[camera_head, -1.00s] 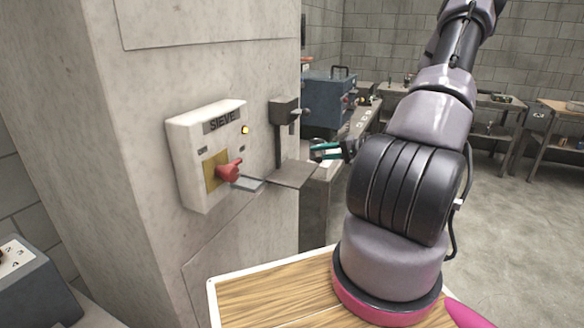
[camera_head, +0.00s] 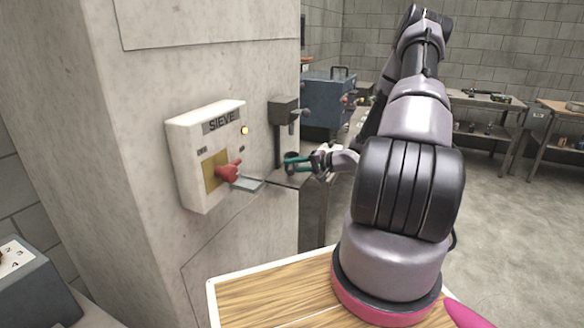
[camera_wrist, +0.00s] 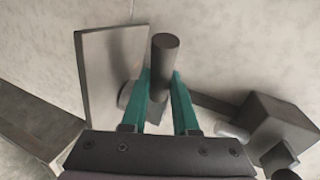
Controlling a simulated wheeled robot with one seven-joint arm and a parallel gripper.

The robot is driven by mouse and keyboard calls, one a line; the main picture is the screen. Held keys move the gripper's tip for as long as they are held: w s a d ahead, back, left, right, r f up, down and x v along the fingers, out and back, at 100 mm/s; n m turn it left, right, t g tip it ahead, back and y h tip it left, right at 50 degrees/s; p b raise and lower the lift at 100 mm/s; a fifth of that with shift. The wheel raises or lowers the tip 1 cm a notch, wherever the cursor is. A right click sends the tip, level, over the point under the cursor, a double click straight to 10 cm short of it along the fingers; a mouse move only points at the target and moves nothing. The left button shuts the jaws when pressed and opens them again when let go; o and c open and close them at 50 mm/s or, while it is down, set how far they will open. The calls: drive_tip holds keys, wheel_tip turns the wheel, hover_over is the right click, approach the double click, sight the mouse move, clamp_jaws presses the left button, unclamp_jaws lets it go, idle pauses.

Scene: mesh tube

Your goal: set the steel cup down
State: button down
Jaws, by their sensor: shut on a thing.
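The steel cup (camera_head: 291,158) shows as a small dark grey cylinder at my fingertips, at the small grey shelf plate (camera_head: 286,179) on the pillar. My gripper (camera_head: 299,161), with teal fingers, is shut on it. In the wrist view the cup (camera_wrist: 164,55) stands out between the fingertips of my gripper (camera_wrist: 161,82), and the plate (camera_wrist: 103,75) lies to its left. I cannot tell whether the cup touches the plate.
A dark box with a knob (camera_head: 284,110) is fixed above the plate; it also shows in the wrist view (camera_wrist: 272,128). A white SIEVE switch panel (camera_head: 207,150) with a red handle (camera_head: 229,171) is to the left. A blue machine (camera_head: 328,101) stands behind.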

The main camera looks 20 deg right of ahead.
drive_tip(key=shift+w+a+f, duration=0.1)
drive_tip(key=shift+a+f, duration=0.05)
drive_tip(key=shift+f, duration=0.1)
drive_tip(key=c, duration=0.7)
unclamp_jaws()
